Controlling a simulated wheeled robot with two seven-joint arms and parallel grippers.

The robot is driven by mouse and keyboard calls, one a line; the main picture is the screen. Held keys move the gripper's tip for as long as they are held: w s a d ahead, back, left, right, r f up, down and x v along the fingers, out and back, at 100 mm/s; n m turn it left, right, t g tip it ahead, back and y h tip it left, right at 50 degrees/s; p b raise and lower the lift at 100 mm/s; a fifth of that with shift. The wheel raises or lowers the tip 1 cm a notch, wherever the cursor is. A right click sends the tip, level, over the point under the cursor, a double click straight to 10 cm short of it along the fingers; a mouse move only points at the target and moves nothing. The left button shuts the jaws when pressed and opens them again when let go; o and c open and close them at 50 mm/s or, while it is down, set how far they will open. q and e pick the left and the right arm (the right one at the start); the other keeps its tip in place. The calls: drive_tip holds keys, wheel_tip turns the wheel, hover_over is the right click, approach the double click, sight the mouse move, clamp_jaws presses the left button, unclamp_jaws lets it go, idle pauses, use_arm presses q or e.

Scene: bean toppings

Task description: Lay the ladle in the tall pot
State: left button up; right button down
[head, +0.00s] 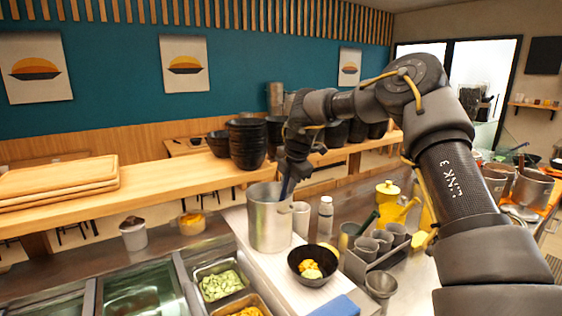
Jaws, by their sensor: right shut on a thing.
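The tall metal pot (268,226) stands on the light counter near the middle of the head view. My right gripper (290,172) points down just above the pot's right rim. It is shut on the ladle (285,189), of which only a short dark blue part shows below the fingers, at the pot's mouth. The rest of the ladle is hidden by the pot wall and the gripper, so I cannot tell whether its lower end touches the pot's bottom. My left gripper is not in view.
A black bowl with yellow food (312,266) sits right of the pot, near a bottle (325,215) and a rack of grey cups (372,252). Topping trays (219,283) lie in front left. Stacked black bowls (248,145) stand on the wooden shelf behind.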

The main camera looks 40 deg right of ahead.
drive_tip(key=shift+s+f, duration=0.1)
drive_tip(key=shift+f, duration=0.3)
drive_tip(key=c, duration=1.3)
unclamp_jaws()
drive_tip(key=shift+d, duration=0.1)
drive_tip(key=shift+o, duration=0.2)
drive_tip(key=shift+r, duration=0.1)
drive_tip(key=shift+s+r, duration=0.1)
drive_tip(key=shift+r, duration=0.3)
drive_tip(key=v, duration=1)
